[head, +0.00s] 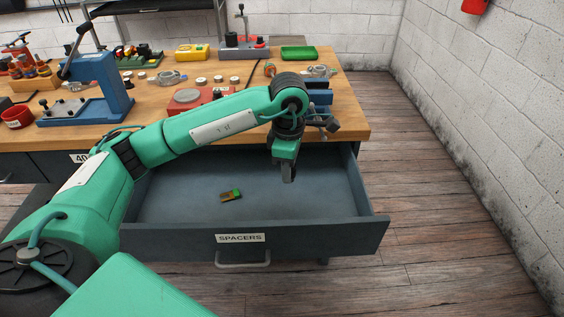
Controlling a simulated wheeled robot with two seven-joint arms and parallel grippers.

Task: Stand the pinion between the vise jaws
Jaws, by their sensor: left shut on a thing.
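My left gripper (288,176) points down over the right part of the open drawer, in front of the bench edge. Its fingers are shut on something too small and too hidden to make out. A blue vise (319,97) shows partly at the bench's front edge, just behind my left wrist, with a dark handle (331,125) on its right. My arm hides much of it, and I cannot see the gap between its jaws. I cannot pick out the pinion for sure. My right gripper is not in view.
The drawer marked SPACERS (306,233) stands open, with a small green and brown piece (231,196) in it. A blue press (97,85), a red fixture (190,101), a yellow box (192,52) and a green tray (299,52) stand on the bench. The floor at right is clear.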

